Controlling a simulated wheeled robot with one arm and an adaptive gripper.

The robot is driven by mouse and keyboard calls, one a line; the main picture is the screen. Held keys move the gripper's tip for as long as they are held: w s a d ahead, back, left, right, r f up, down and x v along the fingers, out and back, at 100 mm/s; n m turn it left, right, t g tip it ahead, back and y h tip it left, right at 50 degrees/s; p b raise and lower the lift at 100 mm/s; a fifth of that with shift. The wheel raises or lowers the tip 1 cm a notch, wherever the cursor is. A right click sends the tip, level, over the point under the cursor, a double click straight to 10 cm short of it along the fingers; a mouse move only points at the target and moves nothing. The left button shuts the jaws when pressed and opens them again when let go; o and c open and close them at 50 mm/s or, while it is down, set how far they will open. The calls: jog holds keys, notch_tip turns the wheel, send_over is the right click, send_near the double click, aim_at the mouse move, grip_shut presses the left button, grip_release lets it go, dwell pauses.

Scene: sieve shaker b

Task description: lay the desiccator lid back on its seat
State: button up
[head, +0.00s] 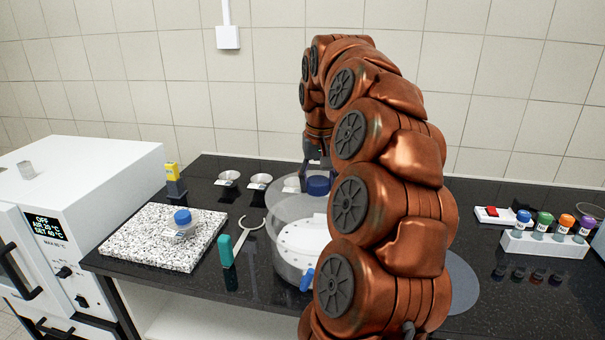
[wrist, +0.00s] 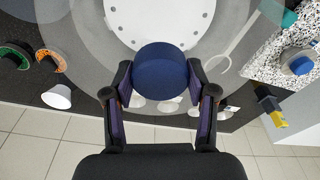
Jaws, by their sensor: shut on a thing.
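The blue knob (head: 318,186) of the clear desiccator lid (head: 286,190) is between the fingers of my gripper (head: 317,168), which is shut on it. In the wrist view the knob (wrist: 160,70) sits between both fingertips, with the see-through grey lid (wrist: 90,70) around it. The clear desiccator body (head: 283,262) stands on the bench, with a white perforated plate (head: 303,238) inside and a blue stopcock (head: 307,279) at its front. The lid overlaps the back of the body's opening. I cannot tell whether it touches the rim. My arm hides the body's right side.
Small dishes (head: 228,179) stand behind. A grey round mat (head: 462,285) and a rack of bottles (head: 545,244) are at right.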

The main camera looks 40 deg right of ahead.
aim_at(317, 195)
jog(key=shift+f+b, duration=0.65)
jog(key=shift+f, duration=1.25)
jog(key=shift+f+b, duration=0.6)
jog(key=shift+f, duration=0.25)
jog(key=shift+f+b, duration=0.6)
jog(key=shift+b, duration=0.35)
jog(key=o, duration=1.6)
jog(key=shift+o, duration=0.2)
jog(key=shift+r, duration=0.1)
jog(key=shift+r+p, duration=1.45)
jog(key=shift+r, duration=1.95)
